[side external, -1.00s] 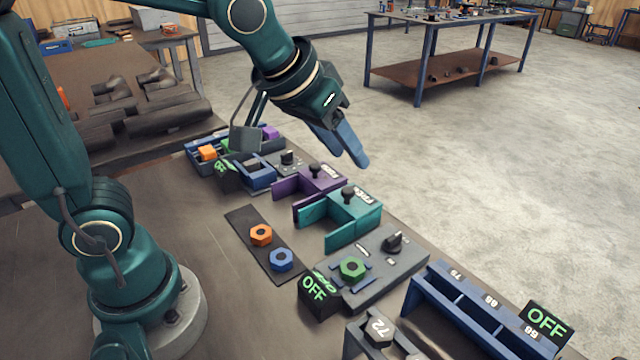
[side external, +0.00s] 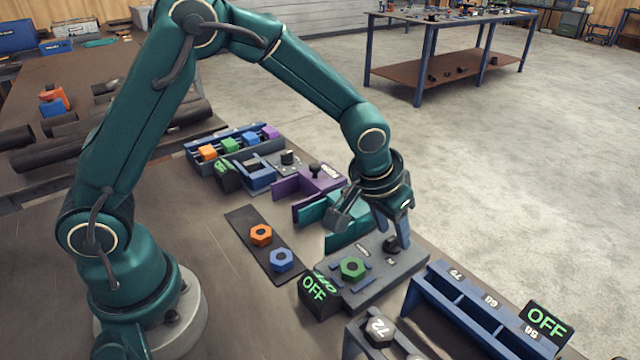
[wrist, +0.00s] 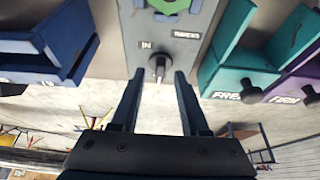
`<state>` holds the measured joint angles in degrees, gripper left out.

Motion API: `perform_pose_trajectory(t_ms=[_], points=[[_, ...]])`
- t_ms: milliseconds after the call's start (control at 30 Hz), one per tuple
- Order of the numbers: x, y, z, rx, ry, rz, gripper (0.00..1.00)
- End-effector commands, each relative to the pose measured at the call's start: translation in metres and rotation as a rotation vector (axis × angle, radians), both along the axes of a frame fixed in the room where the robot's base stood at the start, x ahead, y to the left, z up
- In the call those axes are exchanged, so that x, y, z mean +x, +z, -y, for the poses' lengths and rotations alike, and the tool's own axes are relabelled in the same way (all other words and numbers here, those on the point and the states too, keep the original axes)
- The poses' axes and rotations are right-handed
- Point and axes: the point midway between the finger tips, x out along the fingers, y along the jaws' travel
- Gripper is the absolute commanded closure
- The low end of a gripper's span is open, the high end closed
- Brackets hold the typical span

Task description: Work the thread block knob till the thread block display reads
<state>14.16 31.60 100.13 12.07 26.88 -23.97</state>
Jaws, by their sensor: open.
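The thread block (side external: 370,274) is a grey plate with a green hex nut (side external: 352,268) on it. Its black display (side external: 316,287) at the near left corner reads OFF in green. The black knob (side external: 391,243) stands at the plate's far right end, partly hidden by my fingers. My gripper (side external: 400,232) points down over that end of the plate. In the wrist view the knob (wrist: 158,66) lies between and just beyond the tips of my open gripper (wrist: 158,74). The plate there carries an IN label. I cannot tell whether the fingers touch the knob.
Teal (side external: 345,225) and purple (side external: 305,184) clamp blocks stand close behind the thread block. A blue slotted rack (side external: 470,310) with another OFF display (side external: 546,322) is in front to the right. A dark strip (side external: 262,245) holds orange and blue nuts.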

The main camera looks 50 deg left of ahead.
Motion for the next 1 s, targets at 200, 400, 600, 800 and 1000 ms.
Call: perform_pose_trajectory(t_ms=[200, 400, 600, 800, 1000], points=[[0.003, -0.0067, -0.0002, 0.0, 0.001, 0.001, 0.55], [0.0029, -0.0064, -0.0001, 0.0, 0.0, 0.001, 0.66], [0.0027, -0.0063, -0.0002, 0.0, 0.0, 0.001, 1.0], [0.0026, -0.0064, -0.0006, 0.001, -0.009, 0.0, 1.0], [0.0023, -0.0065, -0.0011, -0.001, -0.063, -0.001, 1.0]])
